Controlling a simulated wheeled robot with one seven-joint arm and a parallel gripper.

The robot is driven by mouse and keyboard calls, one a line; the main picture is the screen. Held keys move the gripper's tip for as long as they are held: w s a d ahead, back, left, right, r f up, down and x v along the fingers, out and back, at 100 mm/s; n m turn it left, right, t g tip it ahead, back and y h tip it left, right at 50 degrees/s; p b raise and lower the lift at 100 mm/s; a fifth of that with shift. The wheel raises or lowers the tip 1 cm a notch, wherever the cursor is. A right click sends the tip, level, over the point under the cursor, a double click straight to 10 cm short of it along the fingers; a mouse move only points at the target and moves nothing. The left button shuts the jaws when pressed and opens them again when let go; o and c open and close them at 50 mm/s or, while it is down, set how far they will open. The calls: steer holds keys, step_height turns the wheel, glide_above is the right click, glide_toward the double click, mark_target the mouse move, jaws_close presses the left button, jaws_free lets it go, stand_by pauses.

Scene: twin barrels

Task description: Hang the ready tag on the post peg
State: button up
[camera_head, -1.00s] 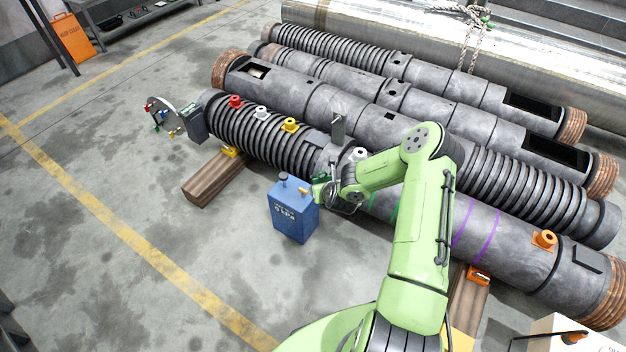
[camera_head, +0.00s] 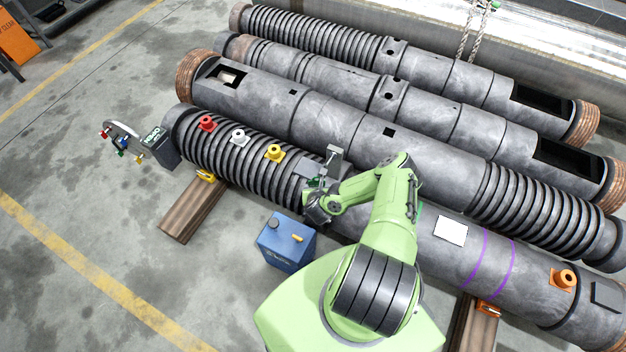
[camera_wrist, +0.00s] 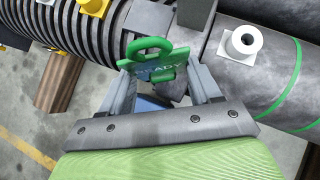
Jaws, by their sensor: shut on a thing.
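The green ready tag (camera_wrist: 157,72) has a ring at its top and letters on its face. In the wrist view it sits upright between the fingers of my gripper (camera_wrist: 160,82), which is shut on it. In the head view my gripper (camera_head: 317,190) is over the front barrel (camera_head: 385,225), close to the grey post (camera_head: 334,156). The post also shows in the wrist view (camera_wrist: 196,12), just beyond the tag. I cannot make out the peg clearly or tell whether the ring touches it.
Red (camera_head: 207,123), white (camera_head: 238,136) and yellow (camera_head: 274,153) fittings stand on the ribbed barrel part to the left. A blue box (camera_head: 286,245) stands on the floor below my gripper. More barrels lie behind. Open floor is at the left.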

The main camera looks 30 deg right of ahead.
steer(key=w+d+f+b, duration=0.1)
steer(key=w+d+b, duration=0.3)
steer(key=d, duration=0.4)
steer(key=shift+w+b, duration=0.25)
steer(key=shift+b, duration=0.4)
steer(key=shift+f, duration=0.1)
stand_by(0.5)
